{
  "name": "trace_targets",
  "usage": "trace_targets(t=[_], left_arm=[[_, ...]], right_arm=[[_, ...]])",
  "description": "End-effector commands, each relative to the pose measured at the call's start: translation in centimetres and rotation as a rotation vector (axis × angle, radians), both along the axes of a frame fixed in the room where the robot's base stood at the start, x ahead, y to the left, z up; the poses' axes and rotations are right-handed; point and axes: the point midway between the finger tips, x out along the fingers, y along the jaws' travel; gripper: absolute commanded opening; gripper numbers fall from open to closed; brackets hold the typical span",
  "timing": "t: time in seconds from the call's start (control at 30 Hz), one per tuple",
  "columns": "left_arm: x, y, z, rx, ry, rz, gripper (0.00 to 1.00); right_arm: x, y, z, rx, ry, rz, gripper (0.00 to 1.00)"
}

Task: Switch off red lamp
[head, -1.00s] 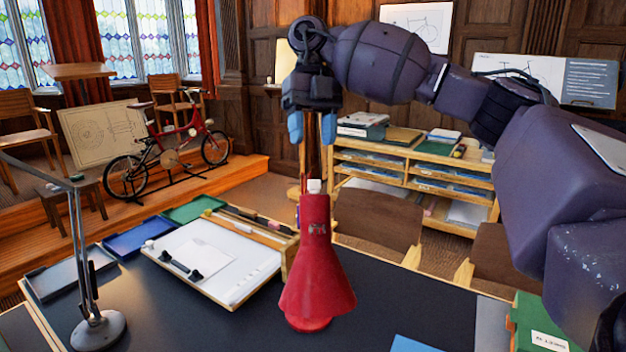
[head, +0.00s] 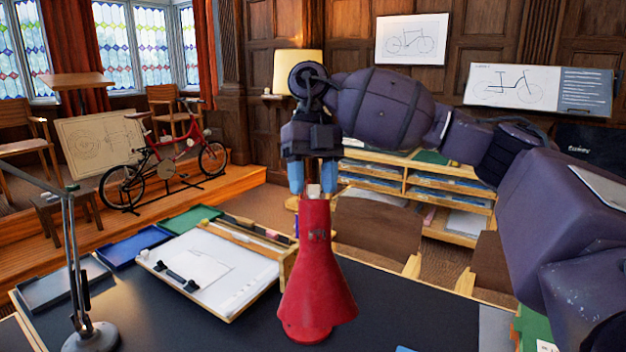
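The red lamp (head: 316,270) stands upright on the dark desk, with its flared shade facing down and a small pale switch (head: 313,190) at its top. My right gripper (head: 311,188) points down over the lamp's top. Its two blue-tipped fingers are apart, one to either side of the pale switch in the picture. I cannot tell whether they touch it or are slightly behind it. No glow from the lamp is clear to see; its bulb is hidden. My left gripper is out of view.
A grey desk lamp (head: 90,335) stands at the left. A drawing board (head: 228,275) with paper and wooden edge lies left of the red lamp, near blue (head: 135,248) and green (head: 190,218) trays. A shelf unit (head: 440,190) stands behind. Desk right of the lamp is mostly clear.

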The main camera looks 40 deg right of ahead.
Motion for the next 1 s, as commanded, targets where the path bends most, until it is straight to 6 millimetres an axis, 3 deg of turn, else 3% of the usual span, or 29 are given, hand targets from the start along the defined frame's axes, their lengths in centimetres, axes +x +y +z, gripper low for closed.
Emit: trace_targets(t=[0.03,0.33,0.67,1.0], left_arm=[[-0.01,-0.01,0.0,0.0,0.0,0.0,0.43],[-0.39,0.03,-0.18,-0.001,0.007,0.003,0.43],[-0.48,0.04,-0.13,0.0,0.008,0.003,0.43],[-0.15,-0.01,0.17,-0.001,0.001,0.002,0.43]], right_arm=[[0.0,0.0,0.01,0.0,0.0,0.0,0.45],[0.02,0.0,0.02,0.0,0.0,0.0,0.02],[0.02,0.02,0.06,0.021,-0.013,0.049,0.02],[-0.01,-0.02,0.07,0.111,-0.065,0.27,0.02]])
